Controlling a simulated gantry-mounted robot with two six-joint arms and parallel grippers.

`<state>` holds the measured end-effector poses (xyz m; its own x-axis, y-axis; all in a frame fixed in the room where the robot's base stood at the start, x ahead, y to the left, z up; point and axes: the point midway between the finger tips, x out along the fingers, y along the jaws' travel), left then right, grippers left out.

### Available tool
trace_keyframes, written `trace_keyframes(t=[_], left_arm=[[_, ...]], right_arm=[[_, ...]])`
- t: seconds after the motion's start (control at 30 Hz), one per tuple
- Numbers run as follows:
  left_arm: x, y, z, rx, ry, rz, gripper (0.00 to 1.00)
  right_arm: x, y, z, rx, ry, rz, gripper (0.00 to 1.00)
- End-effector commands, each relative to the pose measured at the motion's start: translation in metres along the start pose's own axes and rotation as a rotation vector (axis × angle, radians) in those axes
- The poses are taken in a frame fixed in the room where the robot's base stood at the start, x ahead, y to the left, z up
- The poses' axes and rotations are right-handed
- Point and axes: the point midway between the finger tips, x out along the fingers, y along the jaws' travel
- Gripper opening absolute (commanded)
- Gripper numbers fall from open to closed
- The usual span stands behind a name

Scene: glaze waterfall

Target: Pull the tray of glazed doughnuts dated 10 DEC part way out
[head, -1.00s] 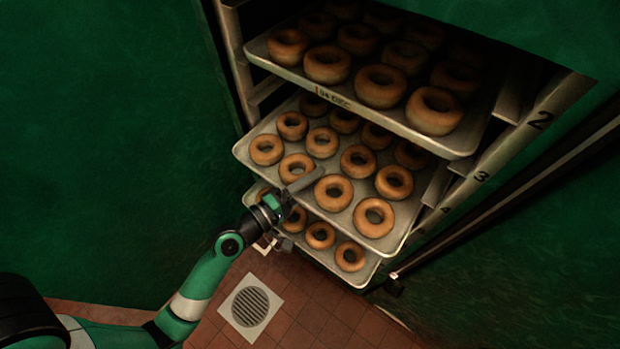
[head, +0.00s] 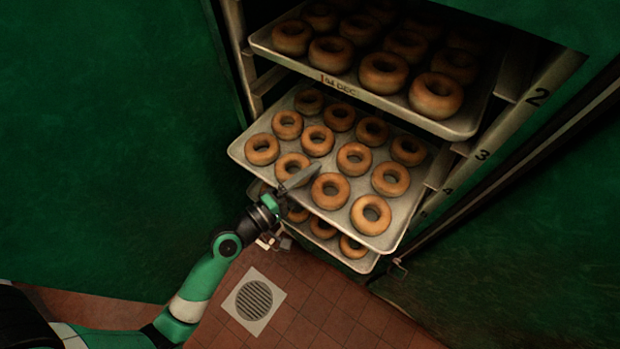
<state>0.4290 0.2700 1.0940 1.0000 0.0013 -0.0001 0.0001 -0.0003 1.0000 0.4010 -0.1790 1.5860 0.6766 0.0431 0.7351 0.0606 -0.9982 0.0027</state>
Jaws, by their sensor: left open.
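The middle tray (head: 243,150) is a metal sheet holding several rows of glazed ring doughnuts (head: 330,190). It juts out of the rack beyond the tray above. No date shows on it; my gripper covers part of its front edge. The upper tray (head: 400,118) has a front label (head: 337,85) that appears to read 14 DEC. My left gripper (head: 292,188) is open at the middle tray's front edge, with one finger over the rim. Its other finger is hidden, and I cannot tell whether it touches the tray. My right gripper is out of view.
A lower tray (head: 365,264) with doughnuts lies partly under the middle one. The rack's right upright (head: 510,128) carries level numbers, with 2 and 3 clear. Green walls flank it. The tiled floor (head: 300,315) in front is clear around a square drain (head: 254,300).

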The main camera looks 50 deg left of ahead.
Motion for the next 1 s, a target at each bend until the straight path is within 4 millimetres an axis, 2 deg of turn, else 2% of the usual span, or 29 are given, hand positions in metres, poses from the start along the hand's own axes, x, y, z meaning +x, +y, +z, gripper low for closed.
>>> trace_keyframes(t=[0.27, 0.37, 0.47, 0.8, 1.0], left_arm=[[-0.001, 0.000, 0.000, 0.000, 0.000, 0.000, 0.95], [-0.007, -0.001, -0.001, -0.001, 0.002, 0.000, 0.95], [-0.021, -0.003, -0.001, -0.001, 0.003, -0.002, 0.95], [-0.094, -0.004, -0.002, -0.002, 0.007, -0.001, 0.95], [-0.114, -0.001, -0.001, -0.001, 0.002, -0.001, 0.95]], right_arm=[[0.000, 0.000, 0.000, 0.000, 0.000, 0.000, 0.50], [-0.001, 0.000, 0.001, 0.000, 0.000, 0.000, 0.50], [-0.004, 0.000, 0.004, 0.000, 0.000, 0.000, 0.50], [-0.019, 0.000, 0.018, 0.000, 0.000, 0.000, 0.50], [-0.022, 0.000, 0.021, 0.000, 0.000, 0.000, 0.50]])
